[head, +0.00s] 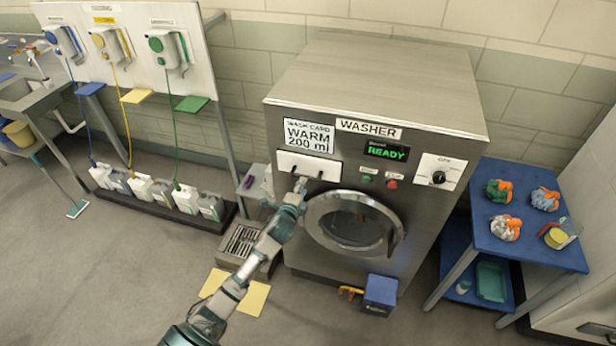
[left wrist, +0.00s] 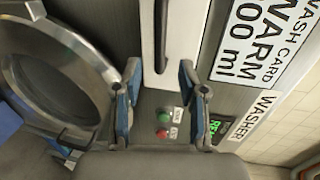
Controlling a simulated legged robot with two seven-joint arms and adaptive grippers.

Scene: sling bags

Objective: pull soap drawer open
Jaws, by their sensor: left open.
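The washer (head: 375,118) stands against the wall. Its soap drawer (head: 309,165) is a white front panel at the upper left, below the wash card (head: 309,135) reading WARM 200 ml. The drawer looks shut. My left gripper (head: 300,184) is at the drawer's lower edge, partly covering it. In the left wrist view, the open fingers of my left gripper (left wrist: 160,68) stand either side of one end of the dark drawer handle (left wrist: 160,35), beside the white drawer front (left wrist: 176,40). I cannot tell if they touch it. My right gripper is not in view.
The round door (head: 352,220) is close below my left gripper. Green and red buttons (left wrist: 164,133) lie close too. A blue table (head: 522,245) with several bundles stands at right. Dispensers (head: 164,47) hang on a board at left. Floor at front left is clear.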

